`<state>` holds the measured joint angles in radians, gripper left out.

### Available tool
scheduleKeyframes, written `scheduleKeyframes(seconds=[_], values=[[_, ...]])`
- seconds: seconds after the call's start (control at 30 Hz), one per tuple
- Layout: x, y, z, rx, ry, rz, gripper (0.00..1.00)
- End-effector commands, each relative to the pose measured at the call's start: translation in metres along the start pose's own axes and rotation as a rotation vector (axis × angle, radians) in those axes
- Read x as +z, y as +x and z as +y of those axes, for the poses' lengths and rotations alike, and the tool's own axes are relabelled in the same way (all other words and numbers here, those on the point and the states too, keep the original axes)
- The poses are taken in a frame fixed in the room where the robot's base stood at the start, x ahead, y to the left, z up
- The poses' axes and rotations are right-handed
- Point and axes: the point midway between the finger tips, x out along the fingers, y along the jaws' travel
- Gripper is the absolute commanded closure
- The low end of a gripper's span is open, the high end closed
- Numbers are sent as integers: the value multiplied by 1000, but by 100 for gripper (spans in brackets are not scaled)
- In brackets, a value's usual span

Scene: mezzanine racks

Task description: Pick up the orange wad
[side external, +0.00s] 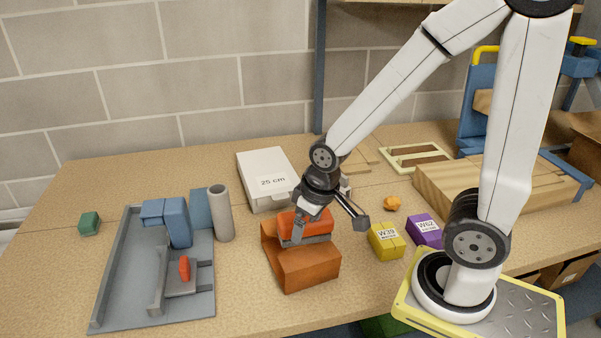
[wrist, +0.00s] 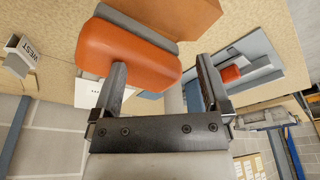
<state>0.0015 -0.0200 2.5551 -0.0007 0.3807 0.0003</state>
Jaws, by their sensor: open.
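The orange wad (side external: 392,203), a small crumpled lump, lies on the table right of my gripper in the side view, behind the yellow and purple blocks. I do not see it in the wrist view. My gripper (side external: 329,228) is open with nothing between its fingers. It is at the orange-red, grey-based object (side external: 303,226) on the brown box, apart from the wad. In the wrist view my gripper (wrist: 160,68) has its left finger close to that rounded orange-red object (wrist: 125,52); I cannot tell whether they touch.
A yellow block (side external: 386,241) marked W39 and a purple block (side external: 425,230) stand near the wad. The brown box (side external: 309,270) is below my gripper. A white box (side external: 264,171) stands behind. A grey tray fixture (side external: 135,290) is at left. Table between fixture and brown box is clear.

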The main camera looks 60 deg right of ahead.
Motion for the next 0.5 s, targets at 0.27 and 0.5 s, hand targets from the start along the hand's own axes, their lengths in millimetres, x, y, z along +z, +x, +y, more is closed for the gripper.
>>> scheduleKeyframes(seconds=[0.27,0.5], values=[[-5,-25,0,0,1,2,0],[-12,-43,4,3,26,0,0]])
